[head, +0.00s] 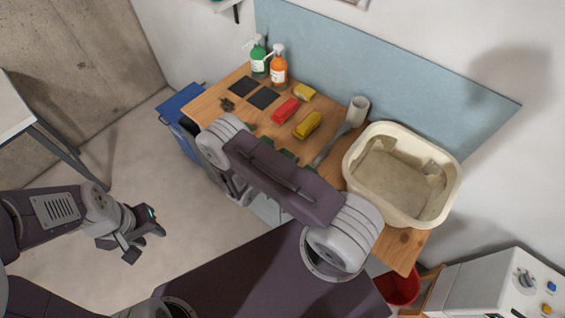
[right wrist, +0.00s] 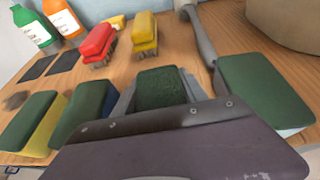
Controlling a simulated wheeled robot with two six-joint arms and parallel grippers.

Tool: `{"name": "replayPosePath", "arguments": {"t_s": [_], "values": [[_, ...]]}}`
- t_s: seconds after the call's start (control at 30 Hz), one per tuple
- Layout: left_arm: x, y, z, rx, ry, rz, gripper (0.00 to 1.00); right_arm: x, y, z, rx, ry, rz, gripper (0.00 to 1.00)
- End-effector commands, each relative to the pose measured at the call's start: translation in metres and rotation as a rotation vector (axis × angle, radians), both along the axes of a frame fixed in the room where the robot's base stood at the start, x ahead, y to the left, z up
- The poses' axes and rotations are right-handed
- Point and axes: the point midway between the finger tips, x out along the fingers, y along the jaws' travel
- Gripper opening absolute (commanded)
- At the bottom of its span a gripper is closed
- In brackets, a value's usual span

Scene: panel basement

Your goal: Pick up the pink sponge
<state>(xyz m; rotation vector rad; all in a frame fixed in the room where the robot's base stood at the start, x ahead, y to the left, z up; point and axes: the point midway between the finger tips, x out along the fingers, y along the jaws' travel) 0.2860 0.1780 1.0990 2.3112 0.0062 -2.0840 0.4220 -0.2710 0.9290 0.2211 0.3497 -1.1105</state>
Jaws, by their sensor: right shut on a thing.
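In the right wrist view, my right gripper (right wrist: 158,92) is shut on a sponge (right wrist: 164,86) with a dark green scouring top, one finger on either side. The sponge's lower body is hidden, and no pink shows in either view. In the head view my right arm hides the right gripper. My left gripper (head: 148,234) is open and empty over the floor.
A blue bin (head: 180,110) stands at the left end.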

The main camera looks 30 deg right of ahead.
Motion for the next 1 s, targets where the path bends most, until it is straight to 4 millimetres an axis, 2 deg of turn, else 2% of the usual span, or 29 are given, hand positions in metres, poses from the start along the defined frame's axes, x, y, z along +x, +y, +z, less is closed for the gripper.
{"name": "replayPosePath", "arguments": {"t_s": [0.23,0.43,0.83,0.87,0.9,1.0], "values": [[0.0,0.0,-0.002,0.0,0.0,0.0,0.36,0.0,0.0,0.008,0.0,0.0,0.0,0.13],[0.0,0.0,-0.01,0.0,0.0,0.0,0.36,0.001,0.0,0.041,0.002,-0.005,0.0,0.13],[0.0,0.0,-0.028,0.0,0.0,0.0,0.36,-0.063,-0.07,0.094,0.001,0.0,-0.005,0.13],[0.0,0.0,-0.025,0.0,0.0,0.0,0.36,-0.066,-0.073,0.099,0.0,0.002,-0.004,0.13],[0.0,0.0,-0.013,0.0,0.001,0.0,0.36,-0.07,-0.078,0.108,-0.003,0.004,-0.004,0.13],[0.0,0.0,-0.007,0.0,0.0,0.0,0.36,-0.076,-0.084,0.112,-0.001,0.003,-0.002,0.13]]}}
